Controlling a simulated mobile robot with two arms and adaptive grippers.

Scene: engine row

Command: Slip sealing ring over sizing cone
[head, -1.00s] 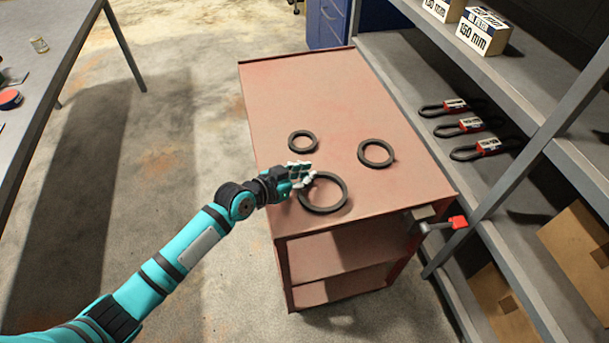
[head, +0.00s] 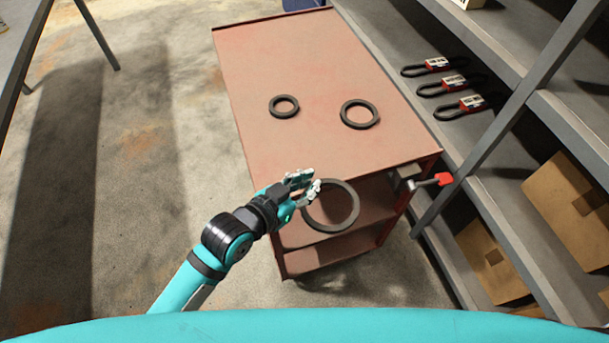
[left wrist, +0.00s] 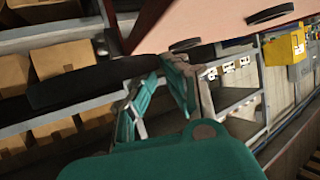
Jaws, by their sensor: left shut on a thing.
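My left gripper (head: 311,187) is shut on the largest dark sealing ring (head: 354,207), gripping its upper left rim. The ring hangs in the air just off the near edge of the red cart, clear of its top. In the left wrist view the ring (left wrist: 90,82) extends leftward from the fingers (left wrist: 165,90) as a dark band. A small ring (head: 284,106) and a medium ring (head: 360,114) lie flat on the cart top. No sizing cone shows in these frames. My right gripper is not in view.
The red cart (head: 290,60) has lower shelves and a red-tipped clamp (head: 430,182) at its near right corner. A grey rack on the right holds looped belts (head: 453,84) and cardboard boxes (head: 575,210). Concrete floor left of the cart is free.

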